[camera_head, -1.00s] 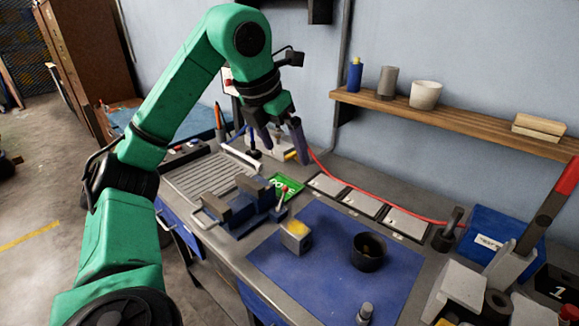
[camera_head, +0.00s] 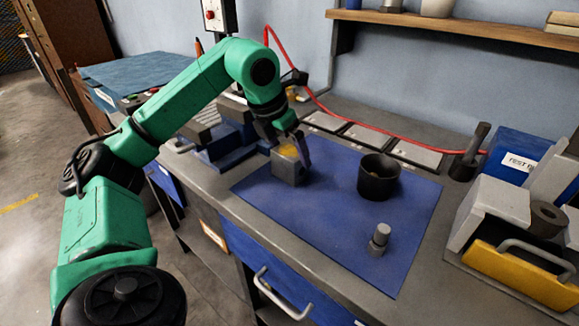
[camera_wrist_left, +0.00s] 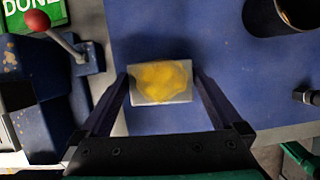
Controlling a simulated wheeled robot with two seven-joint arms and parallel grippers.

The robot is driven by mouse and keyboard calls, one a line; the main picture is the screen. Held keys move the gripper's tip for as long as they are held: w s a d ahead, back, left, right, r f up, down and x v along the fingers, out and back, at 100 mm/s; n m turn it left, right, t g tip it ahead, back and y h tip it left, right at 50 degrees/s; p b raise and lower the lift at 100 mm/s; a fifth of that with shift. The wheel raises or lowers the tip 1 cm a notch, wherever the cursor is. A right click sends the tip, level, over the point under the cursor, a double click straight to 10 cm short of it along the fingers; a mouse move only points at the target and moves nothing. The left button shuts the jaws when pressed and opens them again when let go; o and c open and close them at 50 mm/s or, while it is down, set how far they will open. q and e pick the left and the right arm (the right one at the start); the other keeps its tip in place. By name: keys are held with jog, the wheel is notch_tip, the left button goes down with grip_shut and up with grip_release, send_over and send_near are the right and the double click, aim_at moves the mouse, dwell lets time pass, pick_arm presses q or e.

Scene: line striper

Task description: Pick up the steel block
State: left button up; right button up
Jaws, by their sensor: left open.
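The steel block (camera_head: 287,168) is a grey cube with a yellow patch on top. It sits on the left part of the blue mat (camera_head: 330,235). My left gripper (camera_head: 294,148) is at the block, pointing down. In the left wrist view the block (camera_wrist_left: 160,96) lies between the two spread fingers of the gripper (camera_wrist_left: 161,90), with the yellow patch facing the camera. I cannot tell whether either finger touches it. My right gripper is not in view.
A dark cup (camera_head: 378,178) and a small grey metal cylinder (camera_head: 379,238) stand on the mat, right of the block. A blue vise (camera_head: 222,140) is close on the left. A grey and yellow rack (camera_head: 520,265) stands at the right. The mat's front is clear.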

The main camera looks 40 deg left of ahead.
pick_arm(q)
jog(key=x, duration=0.3)
jog(key=shift+w+f, duration=0.1)
jog(key=shift+f, duration=0.2)
jog(key=shift+r, duration=0.1)
grip_shut()
